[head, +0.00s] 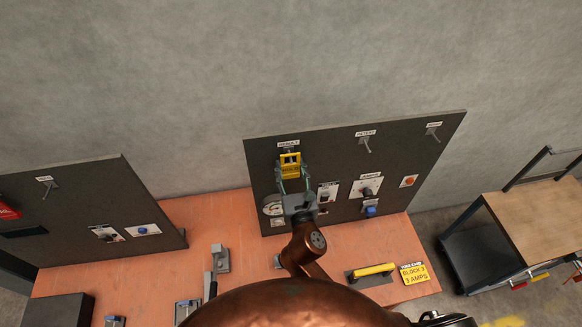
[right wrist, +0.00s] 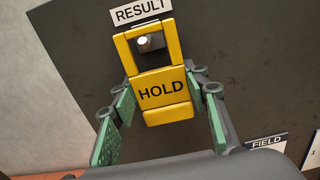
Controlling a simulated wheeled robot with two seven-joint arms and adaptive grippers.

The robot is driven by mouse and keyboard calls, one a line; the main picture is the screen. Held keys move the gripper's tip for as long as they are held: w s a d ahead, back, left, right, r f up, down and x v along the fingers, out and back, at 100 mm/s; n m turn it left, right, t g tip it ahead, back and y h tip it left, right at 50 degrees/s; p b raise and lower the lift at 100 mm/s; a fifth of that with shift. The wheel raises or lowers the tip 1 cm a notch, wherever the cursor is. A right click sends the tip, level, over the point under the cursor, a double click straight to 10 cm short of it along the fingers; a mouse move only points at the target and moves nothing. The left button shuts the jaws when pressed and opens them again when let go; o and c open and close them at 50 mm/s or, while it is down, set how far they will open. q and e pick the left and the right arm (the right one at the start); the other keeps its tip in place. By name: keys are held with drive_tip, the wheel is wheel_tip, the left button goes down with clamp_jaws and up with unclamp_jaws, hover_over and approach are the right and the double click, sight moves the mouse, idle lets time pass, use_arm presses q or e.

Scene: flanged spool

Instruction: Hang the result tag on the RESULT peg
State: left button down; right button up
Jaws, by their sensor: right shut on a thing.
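The yellow result tag reads HOLD in the right wrist view (right wrist: 162,92) and has a square opening in its upper part. It is upright against the dark panel below the RESULT label (right wrist: 141,11). The tip of the RESULT peg (right wrist: 146,42) shows inside the opening; I cannot tell how far it passes through. In the head view the tag (head: 290,166) is at the panel's upper left. My right gripper (head: 293,184) is shut on the tag, with its green-padded fingers (right wrist: 158,112) on either side of the tag's lower part. My left gripper is out of view.
The dark panel (head: 335,150) carries two more pegs (head: 367,146) (head: 434,135), a gauge and switches. On the orange bench (head: 225,212) lie a yellow-handled tool (head: 371,271) and a yellow card (head: 414,274). A second panel (head: 90,190) stands left, a wood-topped cart (head: 535,215) right.

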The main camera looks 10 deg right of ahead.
drive_tip(key=o, duration=1.1)
drive_tip(key=shift+o, duration=0.2)
drive_tip(key=s, duration=1.2)
